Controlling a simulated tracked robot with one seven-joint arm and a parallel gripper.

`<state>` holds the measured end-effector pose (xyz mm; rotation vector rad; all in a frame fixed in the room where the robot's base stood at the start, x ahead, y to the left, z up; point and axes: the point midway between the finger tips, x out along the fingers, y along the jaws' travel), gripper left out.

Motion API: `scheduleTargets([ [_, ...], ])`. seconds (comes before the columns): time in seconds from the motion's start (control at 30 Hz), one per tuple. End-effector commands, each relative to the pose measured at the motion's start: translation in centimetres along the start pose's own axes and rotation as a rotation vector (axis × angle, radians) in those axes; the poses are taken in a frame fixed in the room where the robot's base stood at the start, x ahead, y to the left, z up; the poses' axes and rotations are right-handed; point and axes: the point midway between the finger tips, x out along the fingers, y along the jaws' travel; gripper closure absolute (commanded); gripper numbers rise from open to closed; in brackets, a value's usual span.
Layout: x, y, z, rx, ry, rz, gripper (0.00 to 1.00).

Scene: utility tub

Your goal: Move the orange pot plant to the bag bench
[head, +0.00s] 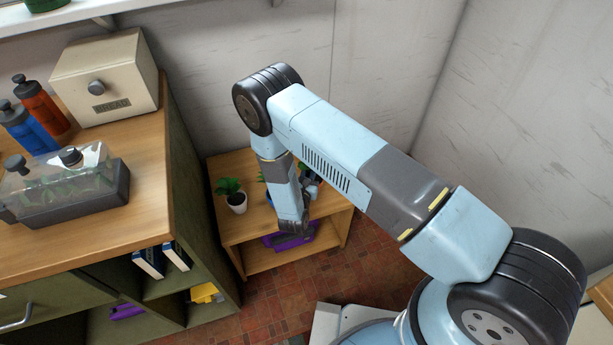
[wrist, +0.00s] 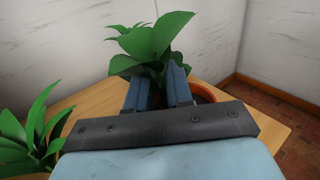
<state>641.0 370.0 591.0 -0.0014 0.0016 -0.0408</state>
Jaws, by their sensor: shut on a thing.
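The orange pot plant (wrist: 204,92) stands at the small wooden bench (head: 240,226) in the wrist view, its broad green leaves rising behind my fingers. My gripper (wrist: 158,88) is shut on it, with the two blue-grey fingers at the near side of the pot. Much of the pot is hidden by the fingers and the gripper body. In the head view my gripper (head: 311,188) is over the right part of the bench top, and my arm largely hides the plant. I cannot tell whether the pot touches the bench top. I cannot make out which furniture is the bag bench.
A plant in a white pot (head: 237,203) stands on the bench's left part. A purple thing (head: 288,241) lies on its lower shelf. A cabinet (head: 150,225) at the left carries a cream box (head: 105,78), bottles and a clear case. White walls stand close behind.

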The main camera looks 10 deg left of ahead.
Motion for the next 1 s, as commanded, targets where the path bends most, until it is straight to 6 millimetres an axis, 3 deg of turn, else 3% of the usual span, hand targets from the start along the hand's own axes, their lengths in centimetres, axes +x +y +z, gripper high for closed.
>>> scheduleTargets([
  [0.4,0.5,0.3,-3.6,0.0,-0.001,0.0,1.0],
  [0.73,0.5,0.3,-3.8,0.0,-0.002,0.001,1.0],
  [0.77,0.5,0.3,-3.9,0.0,-0.001,0.001,0.78],
  [1.0,0.5,0.3,-3.8,0.0,-0.001,0.001,0.55],
])
